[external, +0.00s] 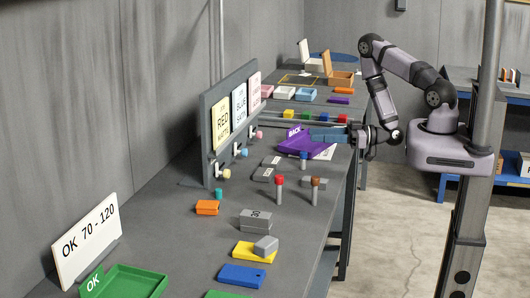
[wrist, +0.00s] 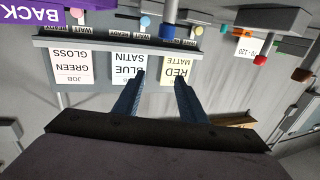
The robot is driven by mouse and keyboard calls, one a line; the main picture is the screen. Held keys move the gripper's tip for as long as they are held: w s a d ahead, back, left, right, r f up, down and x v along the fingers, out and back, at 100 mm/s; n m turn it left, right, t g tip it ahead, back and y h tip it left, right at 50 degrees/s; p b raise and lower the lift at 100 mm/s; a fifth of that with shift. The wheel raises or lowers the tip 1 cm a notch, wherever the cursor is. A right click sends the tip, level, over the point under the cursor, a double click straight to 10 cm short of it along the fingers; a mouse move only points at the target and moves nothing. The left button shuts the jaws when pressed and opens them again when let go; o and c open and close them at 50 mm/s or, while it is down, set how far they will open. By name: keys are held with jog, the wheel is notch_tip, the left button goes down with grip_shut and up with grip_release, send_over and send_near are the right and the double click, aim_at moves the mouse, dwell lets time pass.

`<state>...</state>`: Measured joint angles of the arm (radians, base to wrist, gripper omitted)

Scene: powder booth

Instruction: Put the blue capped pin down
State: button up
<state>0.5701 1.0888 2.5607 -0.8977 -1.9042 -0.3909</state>
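The blue capped pin (external: 303,158) stands upright on the grey bench, a grey shaft with a blue cap. In the wrist view, which is upside down, its blue cap (wrist: 167,33) shows beyond my fingertips, roughly in line with the gap between them. My gripper (external: 312,134) is over the bench beside the purple tray, its blue fingers pointing left. In the wrist view the two fingers (wrist: 160,76) are spread apart with nothing between them. The pin is apart from the fingers.
A purple tray (external: 290,146) marked BACK lies close to the gripper. Red-capped (external: 279,182) and brown-capped (external: 315,184) pins stand nearer the camera. Grey blocks (external: 264,174) lie left of the blue pin. A sign panel (external: 207,140) with cards and pegs stands along the wall side.

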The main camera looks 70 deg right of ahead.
jog(key=shift+r+p, duration=0.45)
jog(key=shift+r, duration=0.3)
jog(key=shift+w, duration=0.1)
jog(key=f+g, duration=0.2)
jog(key=w+f+n+g+h, duration=0.1)
jog(key=f+g, duration=0.1)
jog(key=w+f+n+g, duration=0.1)
jog(key=f+g, duration=0.1)
jog(key=shift+w+d+f+g+h, duration=0.1)
jog(key=shift+w+d+g+h, duration=0.1)
jog(key=shift+g+h, duration=0.15)
jog(key=shift+s+d+f+g+h, duration=0.15)
jog(key=shift+s+d+g+h, duration=0.05)
jog(key=shift+d+g+h, duration=0.15)
jog(key=shift+s+d+m+g+h, duration=0.4)
jog(key=shift+s+d+g+h, duration=0.5)
jog(key=shift+g, duration=0.3)
jog(key=s+r+g, duration=0.1)
jog(key=s+r+m+g, duration=0.1)
jog(key=s, duration=0.1)
jog(key=shift+s+h, duration=0.15)
jog(key=shift+h, duration=0.25)
jog(key=s+a+r+m+g, duration=0.1)
jog(key=s+a+r+g, duration=0.1)
jog(key=s, duration=0.4)
jog(key=s+a+r+m+g, duration=0.2)
jog(key=s+a+r+g, duration=0.1)
jog(key=s, duration=0.4)
jog(key=shift+r+g, duration=0.3)
jog(key=shift+r, duration=0.35)
